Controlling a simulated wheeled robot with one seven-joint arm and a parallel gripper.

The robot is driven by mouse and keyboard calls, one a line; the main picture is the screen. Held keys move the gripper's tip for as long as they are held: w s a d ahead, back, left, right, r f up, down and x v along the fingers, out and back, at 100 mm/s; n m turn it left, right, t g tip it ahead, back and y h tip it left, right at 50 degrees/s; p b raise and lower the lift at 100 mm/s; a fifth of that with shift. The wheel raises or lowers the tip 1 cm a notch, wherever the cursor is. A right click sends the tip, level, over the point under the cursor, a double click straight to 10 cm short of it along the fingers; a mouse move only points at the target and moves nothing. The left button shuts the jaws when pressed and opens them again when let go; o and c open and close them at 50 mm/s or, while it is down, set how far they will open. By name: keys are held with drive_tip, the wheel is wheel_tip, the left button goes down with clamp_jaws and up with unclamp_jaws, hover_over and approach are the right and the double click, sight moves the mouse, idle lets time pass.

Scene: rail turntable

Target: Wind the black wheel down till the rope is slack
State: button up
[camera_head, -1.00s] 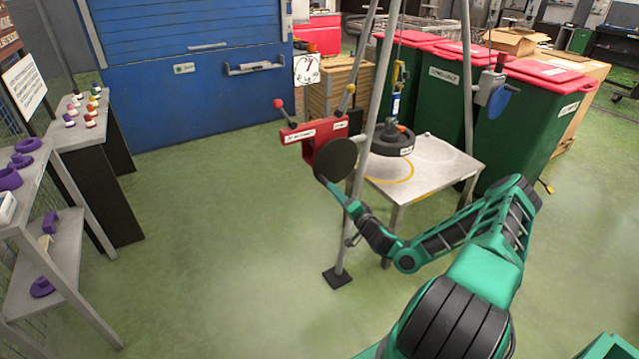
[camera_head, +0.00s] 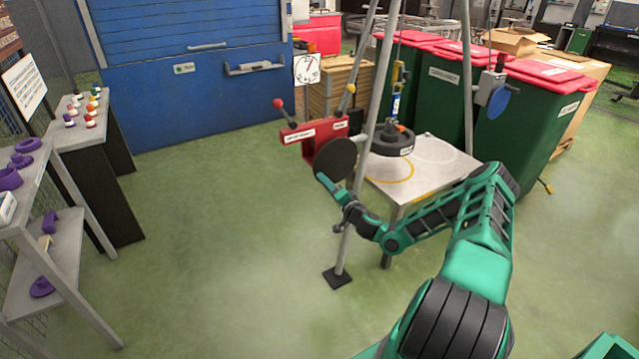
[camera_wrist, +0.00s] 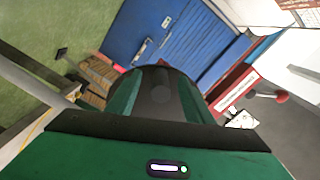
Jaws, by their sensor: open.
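The black wheel (camera_head: 336,158) is a flat disc on the front of the red winch box (camera_head: 298,134), fixed to a tripod leg. It also shows, dark, in the wrist view (camera_wrist: 160,90), between my fingers. My gripper (camera_head: 322,177) is open at the wheel's lower left edge; I cannot tell whether it touches. The rope (camera_head: 398,40) hangs from above to a yellow hook and blue link (camera_head: 396,100). Below it is a black round weight (camera_head: 392,143) over the table with a yellow ring. Whether the weight rests on the table is unclear.
The grey table (camera_head: 425,170) stands between the tripod legs (camera_head: 372,90). A blue wheel (camera_head: 499,99) is on another leg. Green bins with red lids (camera_head: 540,110) stand behind, a blue shutter (camera_head: 195,90) at back left, shelves (camera_head: 60,240) at left. The floor at left centre is clear.

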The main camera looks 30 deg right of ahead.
clamp_jaws()
drive_tip(key=shift+d+f+n, duration=0.6)
drive_tip(key=shift+f+n, duration=0.25)
drive_tip(key=shift+n, duration=0.35)
drive_tip(key=shift+f, duration=0.1)
drive_tip(key=shift+d+f+n, duration=0.6)
drive_tip(key=shift+d+n, duration=0.1)
drive_tip(key=shift+n, duration=0.5)
drive_tip(key=shift+d, duration=0.1)
drive_tip(key=shift+d+f+n, duration=0.5)
drive_tip(key=shift+d+n, duration=0.2)
drive_tip(key=shift+n, duration=0.5)
